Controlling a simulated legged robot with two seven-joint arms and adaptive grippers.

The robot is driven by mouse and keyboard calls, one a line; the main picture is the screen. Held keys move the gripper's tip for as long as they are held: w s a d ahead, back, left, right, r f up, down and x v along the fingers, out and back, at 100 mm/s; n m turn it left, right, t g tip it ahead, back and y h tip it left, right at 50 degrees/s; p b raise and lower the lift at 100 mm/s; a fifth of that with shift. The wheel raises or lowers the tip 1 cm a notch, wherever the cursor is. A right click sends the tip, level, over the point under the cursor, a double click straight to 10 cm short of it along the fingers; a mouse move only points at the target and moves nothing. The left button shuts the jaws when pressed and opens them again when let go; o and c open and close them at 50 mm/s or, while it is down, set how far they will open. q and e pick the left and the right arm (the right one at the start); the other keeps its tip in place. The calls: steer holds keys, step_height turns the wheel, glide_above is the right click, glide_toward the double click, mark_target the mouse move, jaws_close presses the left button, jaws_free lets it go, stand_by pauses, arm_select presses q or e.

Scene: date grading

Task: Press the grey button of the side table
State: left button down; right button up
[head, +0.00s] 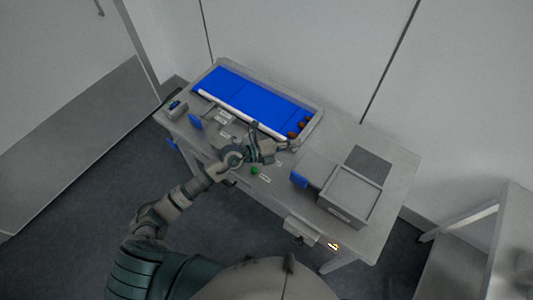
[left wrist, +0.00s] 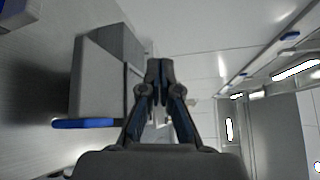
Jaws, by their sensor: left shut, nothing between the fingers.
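My left arm reaches in over the grey table (head: 395,185), and its gripper (head: 291,146) is above the table, just below the dates and left of the grey box. In the left wrist view the gripper (left wrist: 160,68) is shut with nothing in it, its two fingers together. A green button (head: 254,170) shows on the table's front part, below the gripper. I cannot make out a grey button; it may be hidden or too small. My right gripper is not in view.
A blue conveyor (head: 250,95) carries several brown dates (head: 292,135) at its right end. A grey box (head: 350,195) with a blue part stands on the right; it also shows in the left wrist view (left wrist: 98,85). Another stand (head: 508,225) is at the right edge.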

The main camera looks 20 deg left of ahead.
arm_select(q)
steer(key=w+a+f+m+g+y, duration=0.2)
steer(key=w+a+f+y, duration=0.2)
steer(key=a+f+y, duration=0.3)
steer(key=a+y, duration=0.1)
steer(key=a, duration=0.3)
steer(key=shift+w, duration=0.35)
steer(key=shift+f, duration=0.15)
step_height(320, 180, down, 9)
steer(key=b, duration=0.6)
steer(key=shift+r, duration=0.2)
stand_by(0.4)
